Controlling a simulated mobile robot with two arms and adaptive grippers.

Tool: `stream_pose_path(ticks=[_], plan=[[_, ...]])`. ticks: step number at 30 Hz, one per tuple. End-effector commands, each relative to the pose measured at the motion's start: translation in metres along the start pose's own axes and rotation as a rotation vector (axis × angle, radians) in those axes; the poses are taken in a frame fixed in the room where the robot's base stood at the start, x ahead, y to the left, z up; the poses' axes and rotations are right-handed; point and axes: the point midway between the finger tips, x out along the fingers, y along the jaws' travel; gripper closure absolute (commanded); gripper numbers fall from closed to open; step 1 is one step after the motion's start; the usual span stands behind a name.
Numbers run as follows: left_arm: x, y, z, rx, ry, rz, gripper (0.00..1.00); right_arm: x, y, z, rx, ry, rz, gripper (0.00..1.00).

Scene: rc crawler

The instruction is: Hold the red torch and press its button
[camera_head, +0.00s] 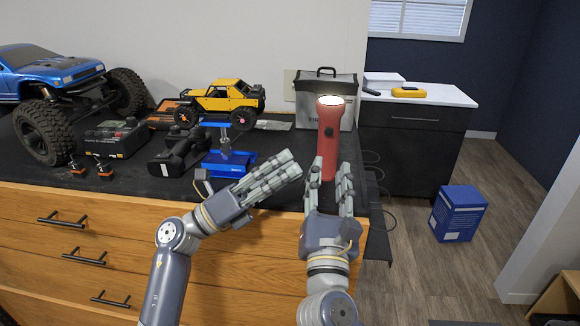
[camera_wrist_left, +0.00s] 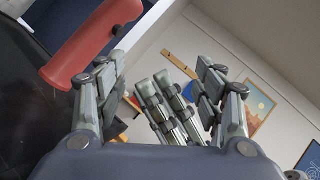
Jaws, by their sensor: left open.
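The red torch (camera_head: 330,137) is upright at the right end of the black bench top, with its pale head up and a dark button on its side. In the left wrist view it shows as a red cylinder (camera_wrist_left: 92,42) at upper left. My left gripper (camera_head: 283,172) is open and empty, left of the torch's lower part and apart from it. It also shows in the left wrist view (camera_wrist_left: 160,85), fingers spread. My right gripper (camera_head: 330,178) is open at the torch's lower part, with fingers to either side. The fingers partly hide the torch's base; contact is unclear.
A blue stand (camera_head: 228,163), a black drill-like tool (camera_head: 180,152), a yellow crawler (camera_head: 223,97) and a large blue truck (camera_head: 55,75) crowd the bench to the left. A grey bag (camera_head: 312,88) stands behind the torch. The bench's right edge is close by.

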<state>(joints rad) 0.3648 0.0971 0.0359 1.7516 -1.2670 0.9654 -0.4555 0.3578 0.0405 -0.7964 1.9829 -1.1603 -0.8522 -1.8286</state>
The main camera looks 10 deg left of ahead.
Motion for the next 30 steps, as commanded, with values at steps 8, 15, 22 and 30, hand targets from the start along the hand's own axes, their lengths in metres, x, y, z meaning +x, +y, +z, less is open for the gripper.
stream_pose_path(ticks=[8, 15, 22, 30], plan=[[0.013, 0.045, 0.026, 0.332, 0.096, 0.257, 0.37, 0.000, 0.000, 0.000, 0.000, 0.000, 0.000, 0.67], [0.016, 0.068, 0.013, 0.652, 0.257, 0.392, 0.37, 0.000, 0.000, 0.000, 0.000, 0.000, 0.000, 0.67], [0.017, 0.077, 0.007, 0.784, 0.330, 0.433, 0.37, 0.000, 0.000, 0.000, 0.000, 0.000, 0.000, 0.67], [0.048, 0.094, 0.002, 0.789, 0.333, 0.433, 0.37, 0.000, 0.000, 0.000, 0.000, 0.000, 0.000, 0.67]])
